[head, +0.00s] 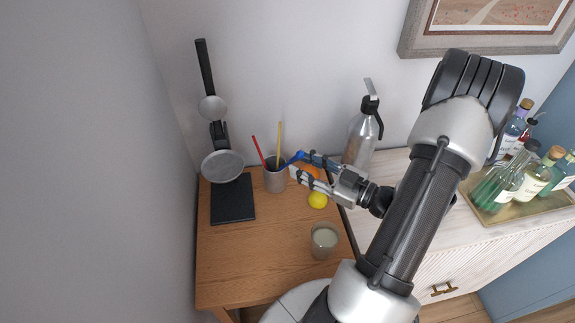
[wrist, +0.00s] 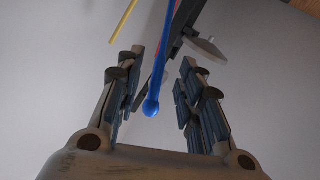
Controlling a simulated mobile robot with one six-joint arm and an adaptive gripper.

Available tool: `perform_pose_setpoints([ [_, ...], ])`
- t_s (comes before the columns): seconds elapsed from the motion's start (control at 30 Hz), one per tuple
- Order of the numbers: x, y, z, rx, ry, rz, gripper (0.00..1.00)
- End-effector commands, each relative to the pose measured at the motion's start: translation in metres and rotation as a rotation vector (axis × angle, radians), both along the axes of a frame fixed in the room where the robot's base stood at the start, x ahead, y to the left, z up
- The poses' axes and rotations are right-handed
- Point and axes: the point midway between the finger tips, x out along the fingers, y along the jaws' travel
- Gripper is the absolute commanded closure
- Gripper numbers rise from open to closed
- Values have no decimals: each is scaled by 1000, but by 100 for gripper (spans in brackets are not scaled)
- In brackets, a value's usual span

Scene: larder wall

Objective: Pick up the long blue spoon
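The long blue spoon (head: 292,158) leans to the right out of a grey-brown cup (head: 275,179). A red stick (head: 258,149) and a yellow stick (head: 279,142) stand in the same cup. My gripper (head: 300,164) is open just right of the cup, its fingers pointing left toward the blue spoon's upper end. In the wrist view the blue spoon (wrist: 165,60) runs down to a rounded end between the two spread fingers (wrist: 158,92), with a gap on each side. The spoon's lower part is hidden in the cup.
An orange fruit (head: 311,171) and a lemon (head: 318,200) lie by my gripper. A glass (head: 323,241) stands nearer on the wooden table (head: 270,255). A siphon bottle (head: 361,140) stands behind. Left are a round metal pan (head: 223,166) and a black slab (head: 232,200).

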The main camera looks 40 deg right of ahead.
Motion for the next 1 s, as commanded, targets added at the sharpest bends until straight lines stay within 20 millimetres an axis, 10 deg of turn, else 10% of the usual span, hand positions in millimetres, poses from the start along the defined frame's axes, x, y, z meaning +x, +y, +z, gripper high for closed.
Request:
perform_pose_setpoints([
  [0.53,39,10,-1,-1,0,1,66],
  [1.0,38,10,-1,-1,0,1,98],
])
